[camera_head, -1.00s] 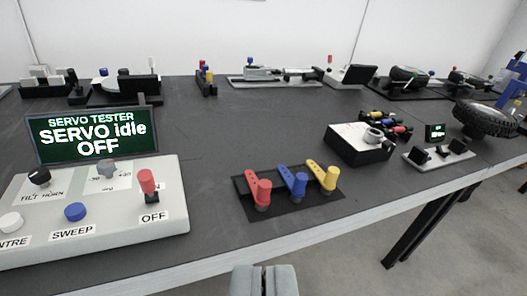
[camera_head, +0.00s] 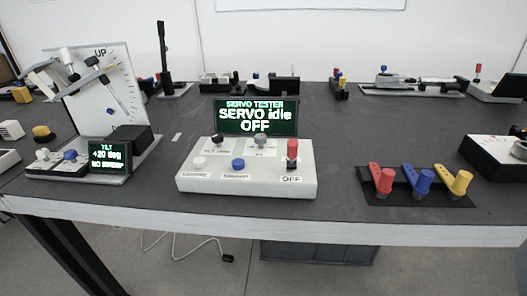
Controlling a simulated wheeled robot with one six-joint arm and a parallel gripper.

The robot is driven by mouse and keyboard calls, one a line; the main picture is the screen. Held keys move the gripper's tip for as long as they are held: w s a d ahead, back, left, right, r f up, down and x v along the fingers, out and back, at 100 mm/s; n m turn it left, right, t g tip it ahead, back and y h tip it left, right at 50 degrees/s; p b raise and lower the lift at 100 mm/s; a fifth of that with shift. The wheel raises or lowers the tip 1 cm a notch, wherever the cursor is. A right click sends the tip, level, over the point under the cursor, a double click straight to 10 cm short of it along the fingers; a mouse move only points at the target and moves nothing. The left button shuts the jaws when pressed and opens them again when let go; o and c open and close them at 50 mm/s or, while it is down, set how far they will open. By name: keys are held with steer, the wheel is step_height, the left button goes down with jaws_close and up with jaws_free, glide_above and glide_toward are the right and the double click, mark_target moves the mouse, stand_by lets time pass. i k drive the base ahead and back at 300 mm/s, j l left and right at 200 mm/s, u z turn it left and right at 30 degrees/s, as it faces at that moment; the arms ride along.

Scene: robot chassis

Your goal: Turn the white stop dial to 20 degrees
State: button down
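No dial in view is legibly marked as the stop dial. On the tilt stand at the left is a small white knob (camera_head: 42,154) beside a blue knob (camera_head: 70,156). The stand's small display (camera_head: 109,156) reads TILT, +20 deg and a blurred third line. An upright white board (camera_head: 108,95) marked UP stands behind it with a linkage in front. On the servo tester (camera_head: 247,185) in the middle are a white button (camera_head: 199,163), a black knob and a grey knob (camera_head: 260,141). My gripper does not show.
The servo tester's screen (camera_head: 255,116) reads SERVO idle OFF, with a red lever (camera_head: 292,152) at its right. A black plate with red, blue and yellow levers (camera_head: 422,182) lies further right. The dark tabletop (camera_head: 345,140) between them is clear.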

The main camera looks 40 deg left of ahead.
mark_target(44, 154)
steer(key=u, duration=2)
